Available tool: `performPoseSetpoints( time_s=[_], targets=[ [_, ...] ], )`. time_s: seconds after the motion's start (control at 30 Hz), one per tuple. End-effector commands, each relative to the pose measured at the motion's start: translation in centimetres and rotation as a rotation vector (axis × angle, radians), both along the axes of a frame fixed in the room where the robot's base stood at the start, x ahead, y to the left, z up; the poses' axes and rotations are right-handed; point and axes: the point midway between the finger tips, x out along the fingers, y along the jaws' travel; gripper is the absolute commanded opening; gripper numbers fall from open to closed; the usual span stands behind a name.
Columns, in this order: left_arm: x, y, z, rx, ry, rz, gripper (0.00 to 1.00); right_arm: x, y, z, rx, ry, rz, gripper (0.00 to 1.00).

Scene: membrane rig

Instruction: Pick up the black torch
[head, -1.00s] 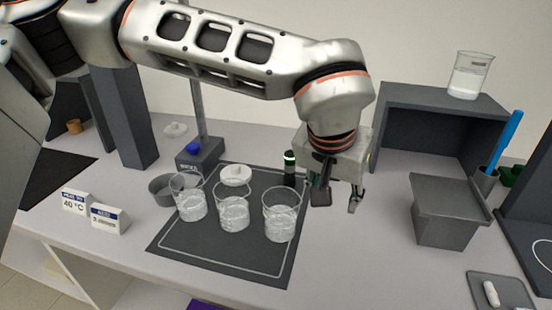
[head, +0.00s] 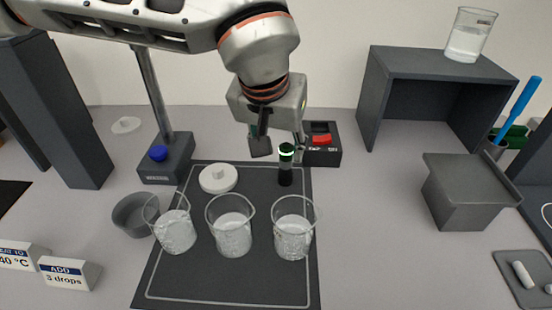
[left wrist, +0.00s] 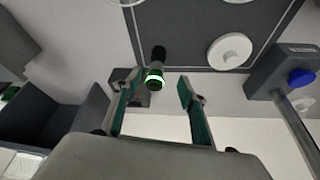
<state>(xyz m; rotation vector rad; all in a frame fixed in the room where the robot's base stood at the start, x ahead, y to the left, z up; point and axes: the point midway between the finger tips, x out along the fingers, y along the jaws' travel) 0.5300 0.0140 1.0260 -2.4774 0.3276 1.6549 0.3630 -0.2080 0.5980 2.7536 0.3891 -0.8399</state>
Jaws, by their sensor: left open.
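The black torch (head: 286,172) stands upright near the back right corner of the dark mat (head: 200,283). It has a green band and a pale top. My left gripper (head: 279,147) is open and empty, just behind the torch in the head view, with one finger partly hidden by it. In the left wrist view the torch (left wrist: 156,68) shows just beyond the fingertips of the left gripper (left wrist: 156,86), in line with the gap between them. I see no finger touching it. My right gripper is not in view.
Three glass beakers (head: 233,235) stand on the mat in front of the torch, with a white round lid (head: 218,179) to its left. A box with a red switch (head: 321,142) is behind right.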

Motion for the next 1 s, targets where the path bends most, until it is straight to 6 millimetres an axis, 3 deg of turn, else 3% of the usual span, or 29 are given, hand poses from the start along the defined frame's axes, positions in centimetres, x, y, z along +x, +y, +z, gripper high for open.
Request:
performPoseSetpoints(
  time_s=[0.37, 0.7, 0.93, 1.0],
  targets=[
    [1.1, -0.5, -3.1, 0.001, 0.004, 0.001, 0.42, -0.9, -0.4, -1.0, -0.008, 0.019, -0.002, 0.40],
    [2.6, -1.3, -7.1, 0.001, 0.005, 0.000, 0.42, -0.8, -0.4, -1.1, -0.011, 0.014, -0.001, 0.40],
    [2.7, -1.3, -7.1, 0.000, 0.001, 0.000, 0.42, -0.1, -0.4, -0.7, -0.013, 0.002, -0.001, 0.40],
    [2.7, -1.3, -7.1, 0.000, 0.001, 0.000, 0.26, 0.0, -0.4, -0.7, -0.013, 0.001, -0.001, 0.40]
  ],
)
